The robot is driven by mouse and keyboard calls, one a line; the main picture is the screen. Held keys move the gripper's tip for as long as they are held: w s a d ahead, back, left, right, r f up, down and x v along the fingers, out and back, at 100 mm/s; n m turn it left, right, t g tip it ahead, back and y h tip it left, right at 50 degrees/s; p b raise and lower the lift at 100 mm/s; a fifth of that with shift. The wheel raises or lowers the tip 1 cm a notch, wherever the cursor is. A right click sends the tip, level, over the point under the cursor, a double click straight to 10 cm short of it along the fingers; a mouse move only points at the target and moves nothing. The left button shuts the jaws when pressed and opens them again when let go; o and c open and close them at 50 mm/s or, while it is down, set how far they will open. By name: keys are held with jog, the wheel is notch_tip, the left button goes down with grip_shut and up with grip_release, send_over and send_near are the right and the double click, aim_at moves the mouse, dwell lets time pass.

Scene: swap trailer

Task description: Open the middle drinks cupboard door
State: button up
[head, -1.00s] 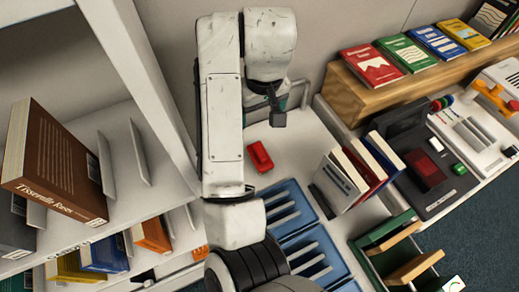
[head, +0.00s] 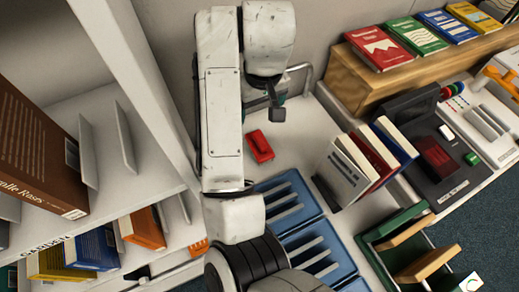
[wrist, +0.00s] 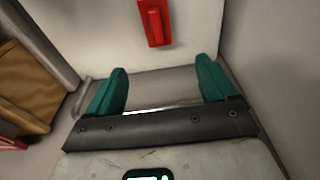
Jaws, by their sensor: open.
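No door that I can clearly name as the middle drinks cupboard door shows in either view. My gripper (wrist: 161,92) is open and empty in the wrist view, its two teal fingers apart in front of pale surfaces. In the head view the end of my arm hangs over the far part of a white counter (head: 307,140), its fingers mostly hidden. A red block-like thing (wrist: 155,22) is ahead of the fingers in the wrist view, on a pale surface. A red thing (head: 259,146) also lies on the counter in the head view; I cannot tell if they are the same.
White shelves with books (head: 40,150) stand at left. Blue trays (head: 290,205), upright books (head: 368,158) and a green rack (head: 395,240) are on the counter. A wooden ledge (head: 365,85) holds books at the back right. Dark carpet (head: 455,240) shows at lower right.

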jog(key=b, duration=0.4)
send_over(259, 140)
jog(key=f, duration=0.5)
jog(key=shift+s+f, duration=0.1)
jog(key=shift+s, duration=0.1)
jog(key=f, duration=0.5)
jog(key=shift+w+a+f, duration=0.15)
jog(key=shift+w+f, duration=0.05)
jog(key=shift+w, duration=0.1)
jog(key=f, duration=0.4)
jog(key=shift+d+f, duration=0.1)
jog(key=shift+d, duration=0.1)
jog(key=shift+f, duration=0.5)
jog(key=shift+c, duration=0.4)
jog(key=shift+r, duration=0.1)
jog(key=c, duration=1.2)
